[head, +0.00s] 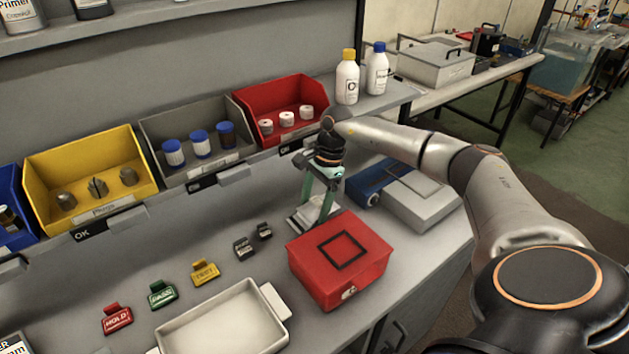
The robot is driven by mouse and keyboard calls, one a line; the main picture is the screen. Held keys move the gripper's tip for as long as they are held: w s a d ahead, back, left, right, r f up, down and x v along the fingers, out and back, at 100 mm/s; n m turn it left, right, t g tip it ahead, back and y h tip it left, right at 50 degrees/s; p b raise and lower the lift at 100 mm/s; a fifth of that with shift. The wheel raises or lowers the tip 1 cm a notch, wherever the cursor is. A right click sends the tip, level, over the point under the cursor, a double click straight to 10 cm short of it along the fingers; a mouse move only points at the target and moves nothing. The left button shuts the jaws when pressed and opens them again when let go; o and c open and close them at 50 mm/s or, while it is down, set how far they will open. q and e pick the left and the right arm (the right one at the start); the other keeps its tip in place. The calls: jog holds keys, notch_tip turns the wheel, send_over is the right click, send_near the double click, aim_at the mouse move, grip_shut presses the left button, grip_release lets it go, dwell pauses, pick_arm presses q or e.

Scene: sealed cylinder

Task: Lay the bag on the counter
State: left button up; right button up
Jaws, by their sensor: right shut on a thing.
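My right gripper (321,200) points down behind the red box, its green fingers shut on a whitish, partly see-through bag (302,219). The bag is low, at about counter height; I cannot tell if it touches the grey counter (215,238). The red box and the fingers hide part of the bag. My left gripper is not in view.
A red box (340,262) stands just in front of the bag. A white tray (205,328) and several coloured tags such as a green one (162,294) lie to the left. Open bins, including a red one (283,100), line the back. A grey-blue case (415,195) stands right.

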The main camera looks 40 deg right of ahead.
jog(key=shift+f, duration=0.1)
jog(key=o, duration=1.4)
jog(key=v, duration=1.2)
jog(key=shift+r, duration=0.25)
jog(key=shift+a, duration=0.1)
